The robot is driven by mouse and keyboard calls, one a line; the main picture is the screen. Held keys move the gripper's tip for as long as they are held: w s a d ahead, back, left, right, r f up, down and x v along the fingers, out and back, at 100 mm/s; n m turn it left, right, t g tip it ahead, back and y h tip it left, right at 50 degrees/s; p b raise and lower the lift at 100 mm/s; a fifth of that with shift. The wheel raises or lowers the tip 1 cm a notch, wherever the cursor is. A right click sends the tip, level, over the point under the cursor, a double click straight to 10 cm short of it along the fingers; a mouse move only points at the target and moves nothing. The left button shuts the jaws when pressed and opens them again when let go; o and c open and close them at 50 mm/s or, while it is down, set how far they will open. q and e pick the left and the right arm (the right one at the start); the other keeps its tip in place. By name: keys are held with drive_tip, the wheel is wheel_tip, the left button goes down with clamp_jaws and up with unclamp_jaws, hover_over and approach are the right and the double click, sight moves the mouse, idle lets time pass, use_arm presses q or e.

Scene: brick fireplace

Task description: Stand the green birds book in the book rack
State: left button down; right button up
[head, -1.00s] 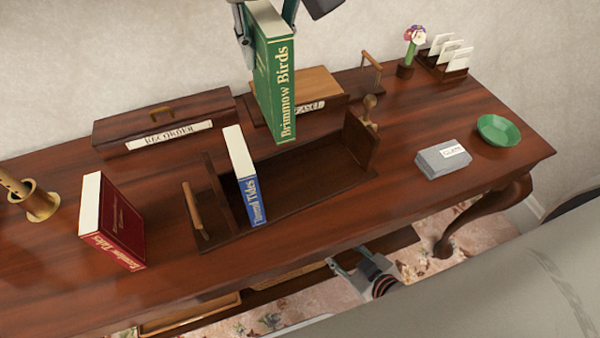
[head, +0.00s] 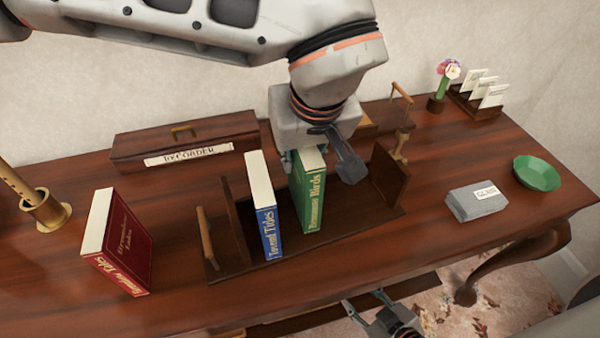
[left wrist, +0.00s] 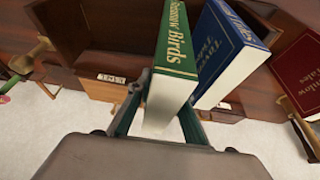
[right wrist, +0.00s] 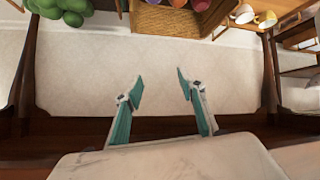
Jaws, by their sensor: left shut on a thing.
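The green birds book (head: 311,196) is upright inside the wooden book rack (head: 355,216), just right of the blue book (head: 264,215). A narrow gap shows between the two books at the front. My left gripper (head: 307,158) is shut on the top of the green book. In the left wrist view the green book (left wrist: 172,65) sits between the fingers, with the blue book (left wrist: 225,55) beside it. Whether its lower edge touches the rack floor is hard to tell. My right gripper (right wrist: 160,90) is open and empty; it also shows below the table's front edge in the head view (head: 365,305).
A red book (head: 120,245) stands left of the rack. The recorder box (head: 185,142) is behind it. Grey cards (head: 476,202), a green bowl (head: 537,174) and a letter holder (head: 478,98) are on the right. The rack's right half is empty.

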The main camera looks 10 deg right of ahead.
use_arm(q)
wheel_tip(320, 180, down, 4)
drive_tip(key=shift+b, duration=0.4)
drive_tip(key=shift+f, duration=0.15)
drive_tip(key=c, duration=1.8)
unclamp_jaws()
drive_tip(key=shift+f, duration=0.1)
use_arm(e)
drive_tip(key=shift+w+a+r, duration=0.1)
drive_tip(key=shift+w, duration=0.15)
drive_tip(key=shift+s, duration=0.2)
